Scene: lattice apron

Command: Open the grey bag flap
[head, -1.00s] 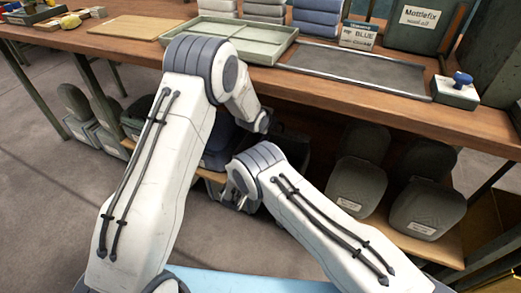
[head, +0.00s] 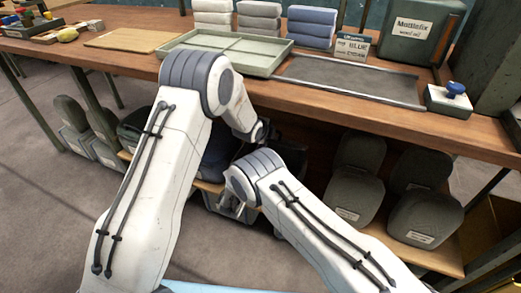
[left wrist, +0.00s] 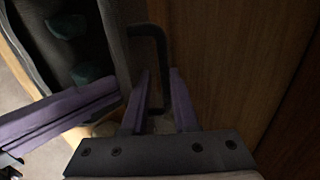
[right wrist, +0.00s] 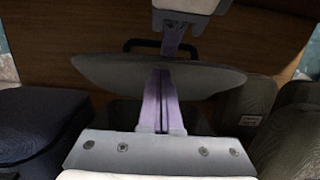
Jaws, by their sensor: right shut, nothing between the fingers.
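The grey bag sits low under the bench, mostly hidden behind my arms in the head view. In the right wrist view its grey flap (right wrist: 100,72) shows as a broad, curved panel, with the dark bag handle (right wrist: 135,44) behind it. My right gripper (right wrist: 161,75) is shut and empty, its purple fingers in front of the flap. My left gripper also shows beyond the flap in the right wrist view (right wrist: 174,45).
The wooden bench (head: 480,130) overhangs the work area. Dark grey bags (head: 425,215) stand on the shelf to the right, and a dark blue one (right wrist: 35,120) is at the left. A container with dark green contents (left wrist: 70,30) lies beside my left gripper.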

